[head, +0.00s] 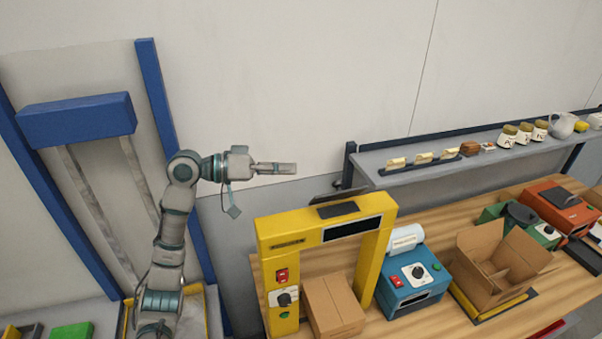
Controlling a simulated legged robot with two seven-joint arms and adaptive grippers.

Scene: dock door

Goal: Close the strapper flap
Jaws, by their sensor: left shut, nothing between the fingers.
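The yellow strapper (376,265) is an arch on the wooden bench, with a red switch, a dial and a green button on its left leg. On its top is a dark panel (338,210), with a thin dark flap (343,195) standing up behind it, seen nearly edge-on. The flap looks raised; its exact angle is hard to tell. My left gripper (293,168) is shut and empty, pointing right, in the air above and left of the strapper's top. It appears apart from the flap. My right gripper is not in view.
A closed cardboard box (334,305) sits under the arch. A blue machine (408,285) with a white roll and an open carton (500,265) stand to the right. A grey shelf (400,180) with jars and small items runs behind. The wall space above the strapper is clear.

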